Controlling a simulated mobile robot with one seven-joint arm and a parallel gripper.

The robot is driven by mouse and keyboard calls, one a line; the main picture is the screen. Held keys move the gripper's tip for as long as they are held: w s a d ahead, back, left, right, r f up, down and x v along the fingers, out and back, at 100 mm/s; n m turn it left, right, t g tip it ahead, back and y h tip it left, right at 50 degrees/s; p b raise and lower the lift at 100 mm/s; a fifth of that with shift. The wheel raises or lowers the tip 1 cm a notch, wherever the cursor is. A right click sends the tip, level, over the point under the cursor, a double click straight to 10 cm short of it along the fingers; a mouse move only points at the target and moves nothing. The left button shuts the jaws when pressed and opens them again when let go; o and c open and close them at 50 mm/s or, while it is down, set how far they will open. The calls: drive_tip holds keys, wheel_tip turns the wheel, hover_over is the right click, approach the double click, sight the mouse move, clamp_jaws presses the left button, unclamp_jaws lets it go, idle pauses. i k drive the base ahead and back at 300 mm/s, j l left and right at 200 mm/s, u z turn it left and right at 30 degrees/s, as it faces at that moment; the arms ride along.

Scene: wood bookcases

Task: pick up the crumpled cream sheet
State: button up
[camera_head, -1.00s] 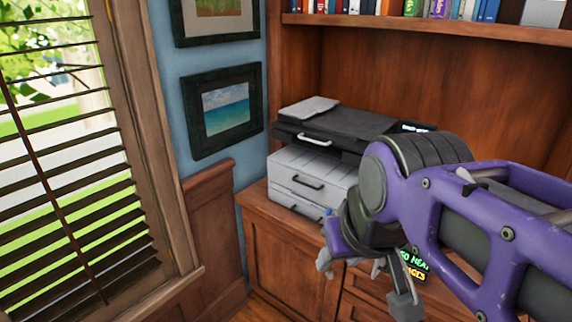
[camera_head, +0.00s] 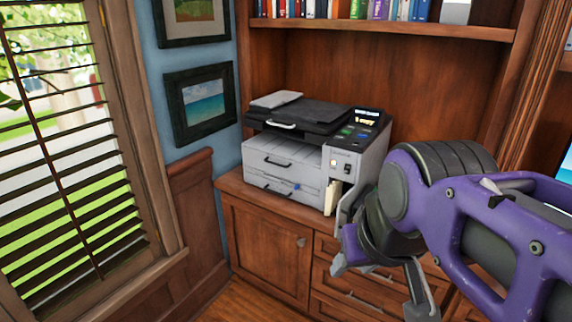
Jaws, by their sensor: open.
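A cream sheet (camera_head: 332,198) shows as a small pale upright shape at the lower right of the printer (camera_head: 300,160). It appears to stick out of the printer's side, and its far part is hidden. It is too small to tell how crumpled it is. My gripper (camera_head: 380,289) is open and empty, pointing downward, in front of the cabinet drawers. It is lower and to the right of the sheet, apart from it. Part of my arm is close to the sheet in the picture.
The printer stands on a wooden cabinet (camera_head: 265,248) with drawers. A bookshelf (camera_head: 400,27) with books runs above. A window with blinds (camera_head: 60,160) is at the left. The floor (camera_head: 245,302) in front of the cabinet is clear where visible.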

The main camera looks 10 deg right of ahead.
sight(334, 192)
drive_tip(key=k+z, duration=0.15)
drive_tip(key=k, duration=0.2)
drive_tip(key=k+l+z, duration=0.2)
drive_tip(key=k, duration=0.2)
drive_tip(key=i+j+u, duration=0.15)
drive_tip(key=i+u, duration=0.2)
drive_tip(key=i, duration=0.25)
drive_tip(key=i+u, duration=0.35)
drive_tip(key=i, duration=0.2)
drive_tip(key=i+j+z, duration=0.45)
drive_tip(key=i+j, duration=0.15)
drive_tip(key=i, duration=0.15)
drive_tip(key=k+l+z, duration=0.1)
drive_tip(key=k+l, duration=0.1)
drive_tip(key=l, duration=0.1)
